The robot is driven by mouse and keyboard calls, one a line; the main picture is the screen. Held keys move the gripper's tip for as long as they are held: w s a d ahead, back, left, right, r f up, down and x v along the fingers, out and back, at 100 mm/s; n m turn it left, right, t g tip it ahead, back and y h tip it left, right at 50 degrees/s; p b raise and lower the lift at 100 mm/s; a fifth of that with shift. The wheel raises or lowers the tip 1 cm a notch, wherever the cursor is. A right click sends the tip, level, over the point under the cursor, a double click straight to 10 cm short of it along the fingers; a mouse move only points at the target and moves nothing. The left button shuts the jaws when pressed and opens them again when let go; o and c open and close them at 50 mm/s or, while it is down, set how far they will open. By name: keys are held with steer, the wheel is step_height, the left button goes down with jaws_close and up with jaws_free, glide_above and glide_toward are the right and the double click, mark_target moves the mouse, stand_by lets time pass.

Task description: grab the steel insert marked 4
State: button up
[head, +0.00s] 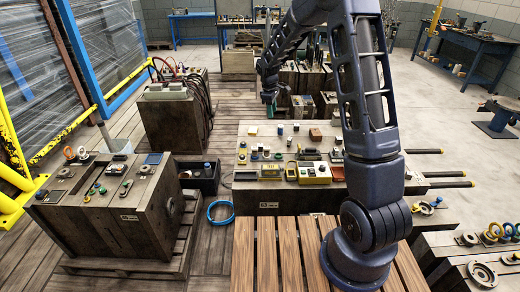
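Several small parts stand on the middle block (322,196), among them dark, pale and metal-coloured pieces. Any number marks are too small to read, so I cannot tell which piece is the steel insert marked 4. A reddish-brown block (315,134) and a yellow case (314,173) also sit there. My gripper (269,106) hangs above the back left of this block, pointing down, apart from the parts below. Its fingers are small and dark with a greenish tint, and their opening cannot be made out. My arm hides part of the block's right side.
A wooden block (100,215) with rings and fittings stands at left on a pallet. A dark bin (200,180) and a blue hose coil (220,212) lie between the blocks. More rings and discs (482,272) sit at right. Grey floor is open at back right.

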steer(key=w+a+f+n, duration=0.3)
steer(key=a+f, duration=0.4)
steer(key=f, duration=0.5)
glide_above(260, 145)
steer(key=shift+g, duration=0.4)
step_height(260, 145, down, 6)
steer(key=shift+s+a+r, duration=0.1)
steer(key=shift+s+a, duration=0.05)
steer(key=shift+f, duration=2.65)
jaws_close()
steer(key=shift+r, duration=0.1)
